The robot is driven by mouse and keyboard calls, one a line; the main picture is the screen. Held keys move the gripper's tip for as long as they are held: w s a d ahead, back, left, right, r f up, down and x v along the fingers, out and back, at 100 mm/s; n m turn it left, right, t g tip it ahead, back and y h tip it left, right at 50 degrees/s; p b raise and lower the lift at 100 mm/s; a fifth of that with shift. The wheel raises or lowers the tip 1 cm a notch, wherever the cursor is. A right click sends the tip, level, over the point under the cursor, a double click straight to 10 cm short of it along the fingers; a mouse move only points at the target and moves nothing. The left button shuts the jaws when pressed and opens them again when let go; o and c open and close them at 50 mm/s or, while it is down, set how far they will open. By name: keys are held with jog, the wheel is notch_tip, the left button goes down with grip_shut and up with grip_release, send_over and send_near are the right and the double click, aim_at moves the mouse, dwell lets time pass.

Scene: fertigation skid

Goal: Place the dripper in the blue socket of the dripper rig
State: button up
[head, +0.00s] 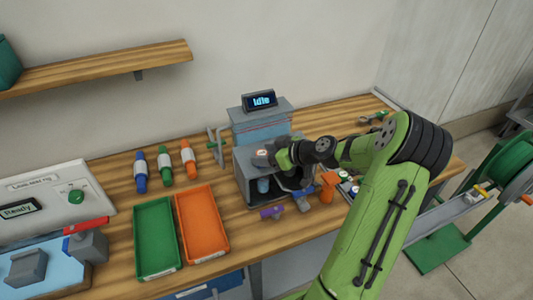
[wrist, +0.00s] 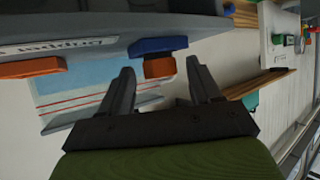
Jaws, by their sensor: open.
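My gripper (wrist: 160,72) is open in the wrist view, its two dark fingers apart with nothing seen held between them. Beyond the fingers is a grey body with an upside-down label that seems to read "Dripper" (wrist: 62,44), which I take as the dripper rig. A blue block (wrist: 158,45) sits on its edge, near the left finger, with an orange block (wrist: 160,67) beside it. Another orange block (wrist: 30,67) is farther left. In the head view my arm reaches over the grey station (head: 243,176) and hides part of it. I cannot pick out the dripper with certainty.
A display reading "Idle" (head: 261,101) stands behind the station. A green tray (head: 138,240) and an orange tray (head: 184,222) lie to the left. A purple part (head: 271,212) lies in front of the station.

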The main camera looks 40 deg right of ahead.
jog(key=shift+r, duration=0.1)
jog(key=v, duration=1.2)
jog(key=a+r+g+h, duration=0.1)
jog(key=a+g, duration=0.5)
jog(key=a, duration=1)
jog(key=s+a+r+m+h, duration=0.1)
jog(key=s+a+r+m, duration=0.1)
jog(key=s+a, duration=0.2)
jog(key=s+a+r+m+h, duration=0.1)
jog(key=s+a, duration=0.4)
jog(key=s, duration=0.6)
jog(key=shift+s+a+r+m+h+p, duration=0.25)
jog(key=shift+r+m+h+p, duration=0.2)
jog(key=shift+r, duration=0.45)
